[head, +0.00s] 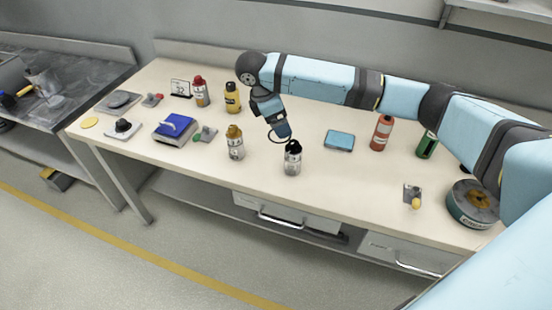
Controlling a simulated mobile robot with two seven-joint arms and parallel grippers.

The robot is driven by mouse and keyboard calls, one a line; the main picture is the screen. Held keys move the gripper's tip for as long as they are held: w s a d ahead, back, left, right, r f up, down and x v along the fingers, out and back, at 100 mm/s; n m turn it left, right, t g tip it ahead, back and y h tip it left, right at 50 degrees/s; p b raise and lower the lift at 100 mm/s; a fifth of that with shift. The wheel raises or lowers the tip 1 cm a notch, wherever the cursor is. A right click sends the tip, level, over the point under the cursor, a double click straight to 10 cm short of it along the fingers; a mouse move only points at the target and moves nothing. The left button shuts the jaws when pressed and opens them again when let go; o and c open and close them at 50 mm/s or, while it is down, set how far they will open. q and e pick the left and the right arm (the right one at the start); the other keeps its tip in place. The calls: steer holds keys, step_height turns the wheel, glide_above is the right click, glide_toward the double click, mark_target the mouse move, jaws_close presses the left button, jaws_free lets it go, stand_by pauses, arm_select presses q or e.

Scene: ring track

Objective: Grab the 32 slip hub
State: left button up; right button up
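A small card (180,88) with dark print stands at the back left of the table; the print is too small to read surely. I cannot tell which object is the 32 slip hub. My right arm comes in from the right and bends down over the table's middle. Its gripper (289,143) is at the dark top of a grey bottle (292,161). The fingers are too small and dark to show whether they are open or touch the bottle. My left gripper is not in view.
The table (330,185) holds an amber bottle (235,143), a yellow bottle (232,97), a red-capped bottle (201,93), a blue-topped box (174,129), a blue pad (339,141), an orange bottle (381,134), a green bottle (427,145) and a round green tin (470,214). The front middle is clear.

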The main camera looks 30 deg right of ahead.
mark_target(296, 149)
steer(key=x, duration=0.7)
steer(key=shift+s+d, duration=0.1)
steer(key=shift+d, duration=0.2)
steer(key=shift+x, duration=3.05)
steer(key=shift+a, duration=0.2)
steer(key=shift+c, duration=0.3)
steer(key=c, duration=1.1)
